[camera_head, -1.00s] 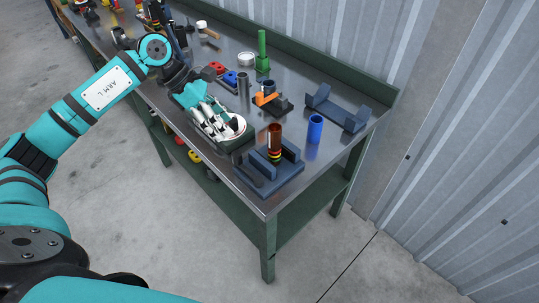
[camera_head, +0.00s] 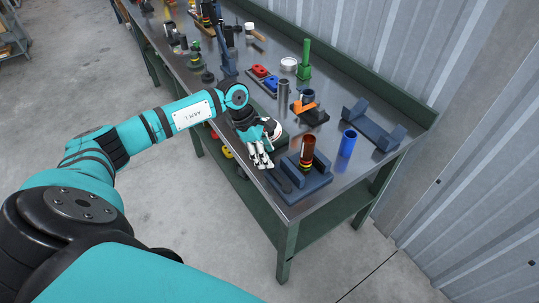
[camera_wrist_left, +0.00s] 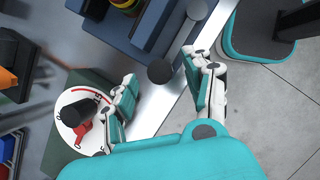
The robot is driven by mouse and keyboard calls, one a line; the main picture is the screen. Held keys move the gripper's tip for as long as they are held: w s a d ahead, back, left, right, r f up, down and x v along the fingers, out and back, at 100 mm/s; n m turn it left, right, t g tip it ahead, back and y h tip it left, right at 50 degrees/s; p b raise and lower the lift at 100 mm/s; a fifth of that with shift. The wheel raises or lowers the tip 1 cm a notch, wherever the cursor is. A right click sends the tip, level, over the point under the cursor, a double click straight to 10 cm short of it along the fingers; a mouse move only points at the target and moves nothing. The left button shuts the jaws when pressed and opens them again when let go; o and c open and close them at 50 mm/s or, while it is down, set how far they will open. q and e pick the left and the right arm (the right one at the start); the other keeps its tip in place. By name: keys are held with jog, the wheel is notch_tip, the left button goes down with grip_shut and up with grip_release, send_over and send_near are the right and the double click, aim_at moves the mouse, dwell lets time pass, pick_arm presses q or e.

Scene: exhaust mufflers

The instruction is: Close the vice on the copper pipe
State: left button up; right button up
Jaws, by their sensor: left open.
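The blue-grey vice (camera_head: 309,185) sits at the near corner of the bench. The reddish-brown copper pipe (camera_head: 308,147) stands upright between its jaws, with coloured rings near its base. My left gripper (camera_head: 262,162) is open, just left of the vice at the bench's front edge. In the left wrist view the vice (camera_wrist_left: 125,38) is at the top, with a yellow ring by the pipe at the frame edge. A dark round knob (camera_wrist_left: 160,71) on the vice's near side shows between my open left fingertips (camera_wrist_left: 161,76); contact is unclear. My right gripper is not in view.
A blue cylinder (camera_head: 348,143) stands right of the vice, and a blue-grey cradle (camera_head: 374,126) lies behind it. A white round dial (camera_wrist_left: 84,120) on a green block is close to my left fingers. An orange-topped fixture (camera_head: 308,108) stands behind. The floor in front is clear.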

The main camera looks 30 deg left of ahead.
aim_at(277, 172)
pick_arm(q)
jog(key=shift+x, duration=1.4)
jog(key=shift+c, duration=0.4)
grip_shut()
